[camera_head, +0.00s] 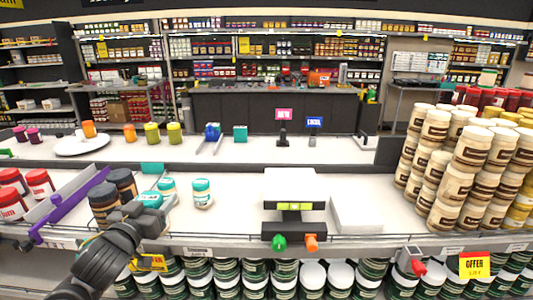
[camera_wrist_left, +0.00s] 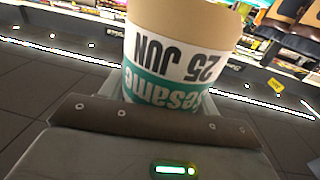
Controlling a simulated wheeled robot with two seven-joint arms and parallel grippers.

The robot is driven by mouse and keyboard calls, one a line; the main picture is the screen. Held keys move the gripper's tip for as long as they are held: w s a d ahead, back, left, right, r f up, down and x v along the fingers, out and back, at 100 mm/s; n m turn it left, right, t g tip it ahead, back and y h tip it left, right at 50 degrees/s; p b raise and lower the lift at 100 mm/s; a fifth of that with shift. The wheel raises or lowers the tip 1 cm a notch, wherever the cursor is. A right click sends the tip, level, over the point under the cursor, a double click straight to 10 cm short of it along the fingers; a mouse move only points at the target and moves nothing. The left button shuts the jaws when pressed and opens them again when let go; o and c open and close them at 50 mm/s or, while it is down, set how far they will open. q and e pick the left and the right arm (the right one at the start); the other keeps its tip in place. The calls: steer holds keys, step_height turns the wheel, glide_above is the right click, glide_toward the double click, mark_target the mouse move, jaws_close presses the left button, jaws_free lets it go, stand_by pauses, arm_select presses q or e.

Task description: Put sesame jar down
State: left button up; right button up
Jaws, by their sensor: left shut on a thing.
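My left gripper (camera_head: 152,212) reaches in from the lower left over the shelf's front edge. It is shut on a sesame jar (camera_head: 151,199), whose teal top shows just past the fingers. In the left wrist view the sesame jar (camera_wrist_left: 178,55) fills the upper middle, with a tan body, a white "25 JUN" band and a teal "sesame" label, appearing upside down. My right gripper is not in view.
Dark-lidded jars (camera_head: 104,200) stand close left of the gripper, beside a purple divider (camera_head: 75,207). A white device (camera_head: 290,188) with green and orange knobs stands right of the teal-lidded jars. Stacked cream-lidded jars (camera_head: 436,130) crowd the right. The white shelf is bare around the right teal-lidded jar.

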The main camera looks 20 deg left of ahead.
arm_select(q)
steer(key=shift+w+d+r, duration=0.15)
steer(key=shift+d+r, duration=0.05)
steer(key=shift+r, duration=0.15)
steer(key=shift+w+d+f+m+h, duration=0.15)
steer(key=shift+d+f+m+h, duration=0.2)
steer(key=shift+d+f, duration=0.45)
steer(key=d+f+m+h, duration=0.1)
steer(key=d+f, duration=0.3)
steer(key=d, duration=0.6)
steer(key=d+f+m+h, duration=0.1)
steer(key=d+f, duration=0.4)
steer(key=d, duration=0.5)
steer(key=shift+w+d+h, duration=0.2)
steer(key=shift+d+h, duration=0.15)
steer(key=shift+h, duration=0.3)
